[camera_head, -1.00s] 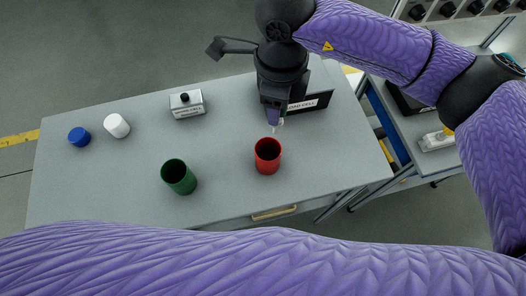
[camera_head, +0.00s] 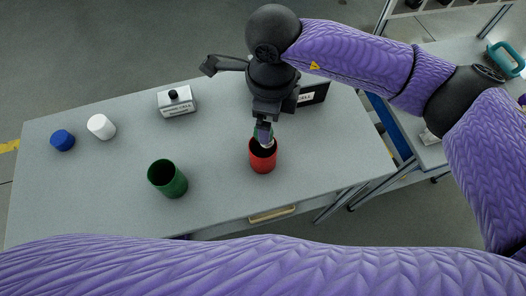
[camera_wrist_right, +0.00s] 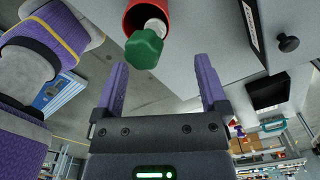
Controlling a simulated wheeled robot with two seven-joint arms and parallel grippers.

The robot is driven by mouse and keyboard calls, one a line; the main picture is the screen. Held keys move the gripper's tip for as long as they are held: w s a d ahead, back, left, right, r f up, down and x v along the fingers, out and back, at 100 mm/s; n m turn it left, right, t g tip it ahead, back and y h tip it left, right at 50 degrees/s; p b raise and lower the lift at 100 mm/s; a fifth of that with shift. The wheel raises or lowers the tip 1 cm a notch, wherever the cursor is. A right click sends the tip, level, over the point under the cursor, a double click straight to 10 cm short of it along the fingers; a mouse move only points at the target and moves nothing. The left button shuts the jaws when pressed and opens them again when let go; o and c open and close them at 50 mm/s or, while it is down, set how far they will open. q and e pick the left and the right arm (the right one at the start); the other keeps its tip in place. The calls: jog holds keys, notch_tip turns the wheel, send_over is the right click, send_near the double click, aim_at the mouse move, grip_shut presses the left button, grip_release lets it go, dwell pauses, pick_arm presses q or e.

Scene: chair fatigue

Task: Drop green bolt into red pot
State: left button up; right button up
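The red pot (camera_head: 262,163) stands upright on the grey table, and part of it shows at the top of the right wrist view (camera_wrist_right: 134,18). The green bolt has a green hex head (camera_wrist_right: 144,50) and a pale shank (camera_wrist_right: 156,26) that points into the pot's mouth. My right gripper (camera_wrist_right: 161,62) is open, its purple fingers spread wide; the bolt lies beyond the fingertips, apparently free of them. In the head view my right gripper (camera_head: 263,130) is above the red pot and mostly hides the bolt. My left gripper is out of view.
A green pot (camera_head: 167,180) stands to the left of the red pot. A dark labelled box (camera_head: 314,93) is behind my right gripper.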

notch_tip(320, 180, up, 10)
jog(key=p, duration=0.1)
jog(key=shift+p, duration=0.35)
